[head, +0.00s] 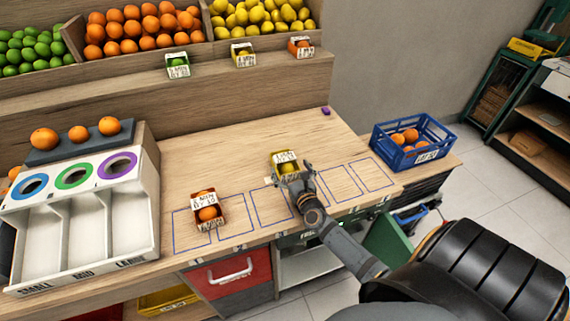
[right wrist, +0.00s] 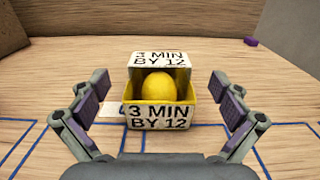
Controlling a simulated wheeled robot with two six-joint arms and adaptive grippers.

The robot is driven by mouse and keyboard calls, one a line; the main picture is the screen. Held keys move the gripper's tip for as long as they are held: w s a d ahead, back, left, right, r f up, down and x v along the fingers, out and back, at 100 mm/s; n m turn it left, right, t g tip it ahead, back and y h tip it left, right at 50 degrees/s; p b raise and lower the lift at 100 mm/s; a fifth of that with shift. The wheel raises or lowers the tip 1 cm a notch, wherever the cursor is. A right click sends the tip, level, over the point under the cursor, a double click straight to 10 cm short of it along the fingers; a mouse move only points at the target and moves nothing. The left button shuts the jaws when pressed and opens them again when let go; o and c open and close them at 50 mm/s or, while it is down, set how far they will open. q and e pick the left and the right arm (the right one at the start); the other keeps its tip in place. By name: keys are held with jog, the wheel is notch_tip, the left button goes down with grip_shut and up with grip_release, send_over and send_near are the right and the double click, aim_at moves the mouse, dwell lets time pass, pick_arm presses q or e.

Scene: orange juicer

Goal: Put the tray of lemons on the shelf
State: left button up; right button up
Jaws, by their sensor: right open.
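The yellow lemon tray (head: 273,167) stands on the wooden counter, with white labels and a lemon (head: 288,169) in it. In the right wrist view the tray (right wrist: 128,118) is upright, straight ahead, and its labels read "3 MIN BY 12". My right gripper (head: 292,179) is open at the tray's near side. Its fingers spread wide to the left and right of the tray, with gaps on both sides. The wooden shelf (head: 120,92) runs behind the counter and bears several small labelled trays. My left gripper is not in view.
A small orange tray (head: 196,226) stands on the outlined counter slots to the left. A blue crate of oranges (head: 385,145) is at the right. A white sorting box (head: 130,215) is at the left. The counter behind the lemon tray is clear, except for a small purple block (head: 326,111).

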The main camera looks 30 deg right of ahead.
aim_at(285, 157)
jog(key=shift+w+d+r, duration=0.1)
jog(key=shift+w, duration=0.25)
jog(key=x, duration=0.4)
jog(key=shift+w, duration=0.3)
jog(key=shift+s, duration=0.15)
jog(key=shift+c, duration=1.1)
jog(key=c, duration=1.3)
jog(key=shift+o, duration=0.2)
jog(key=shift+r, duration=0.1)
